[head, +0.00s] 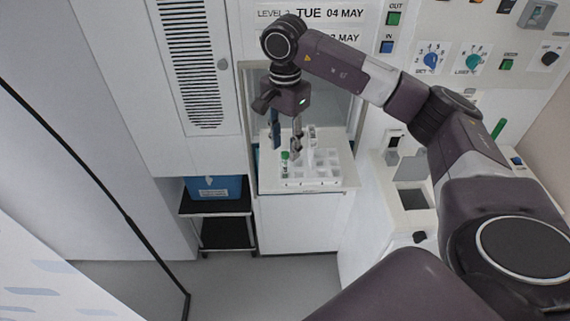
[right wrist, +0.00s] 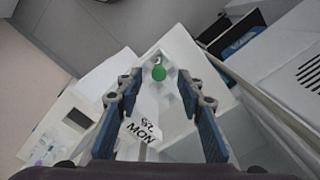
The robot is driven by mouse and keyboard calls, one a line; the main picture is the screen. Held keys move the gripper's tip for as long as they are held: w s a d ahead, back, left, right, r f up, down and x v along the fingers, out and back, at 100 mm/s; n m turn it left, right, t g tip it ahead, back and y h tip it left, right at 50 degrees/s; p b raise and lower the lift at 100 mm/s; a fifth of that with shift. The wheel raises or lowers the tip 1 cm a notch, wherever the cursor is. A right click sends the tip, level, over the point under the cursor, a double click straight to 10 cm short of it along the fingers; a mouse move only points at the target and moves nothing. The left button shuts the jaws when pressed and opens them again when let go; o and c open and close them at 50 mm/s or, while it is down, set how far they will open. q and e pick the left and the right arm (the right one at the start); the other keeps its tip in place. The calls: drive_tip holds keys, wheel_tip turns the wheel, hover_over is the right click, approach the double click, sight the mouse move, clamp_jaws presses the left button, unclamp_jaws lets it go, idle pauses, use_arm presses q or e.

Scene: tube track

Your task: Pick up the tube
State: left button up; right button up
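The tube (head: 284,160) has a green cap and stands in the front left part of a white rack (head: 325,182) on the white counter. In the right wrist view its green cap (right wrist: 158,73) shows beyond the fingertips, roughly centred between them; its body is mostly hidden there. My right gripper (head: 286,146) points down just above and behind the tube in the head view. Its two fingers are apart with nothing between them, as the right wrist view also shows (right wrist: 160,92). Whether the fingertips reach down to the cap's height is hard to tell. My left gripper is out of view.
A white piece marked "MON" (right wrist: 140,130) shows below the cap in the wrist view. A blue box (head: 213,188) sits on a dark cart left of the counter (head: 300,225). A control panel with knobs (head: 431,60) is at the right. The floor in front is clear.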

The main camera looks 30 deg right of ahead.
sight(286, 153)
wheel_tip(286, 153, down, 3)
drive_tip(key=shift+s+f+p, duration=0.1)
drive_tip(key=shift+s+p, duration=0.05)
drive_tip(key=shift+p, duration=0.85)
drive_tip(key=shift+f, duration=0.55)
clamp_jaws()
